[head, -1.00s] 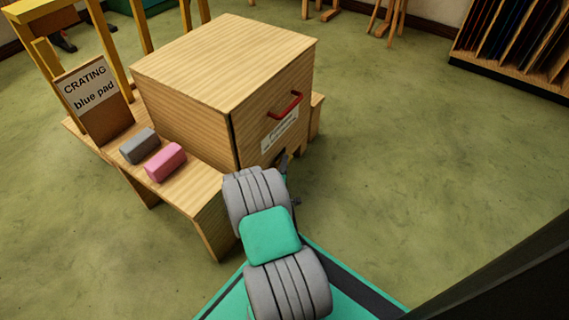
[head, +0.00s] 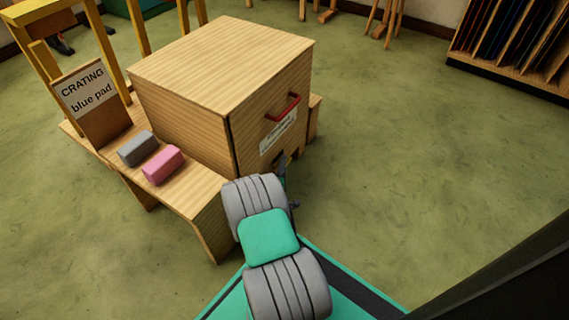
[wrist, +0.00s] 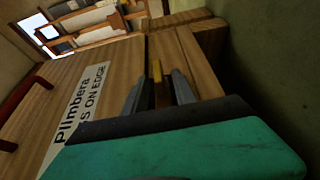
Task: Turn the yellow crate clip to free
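The yellow crate clip (wrist: 157,82) shows in the wrist view as a narrow upright bar against the wooden crate face. My gripper (wrist: 159,88) has one dark finger on each side of the clip, with a gap showing on both sides. Its fingers are apart, and I cannot see either touch the clip. In the head view my gripper (head: 281,163) is at the lower part of the crate's front, below the red handle. The wooden crate (head: 270,105) stands on a low bench. I cannot make out the clip clearly in the head view.
The red handle (head: 283,107) sticks out above a white label (head: 278,138). A grey block (head: 137,149) and a pink block (head: 163,165) lie on the bench (head: 200,200), near a "CRATING blue pad" sign (head: 88,92). The green floor (head: 410,170) to the right is clear.

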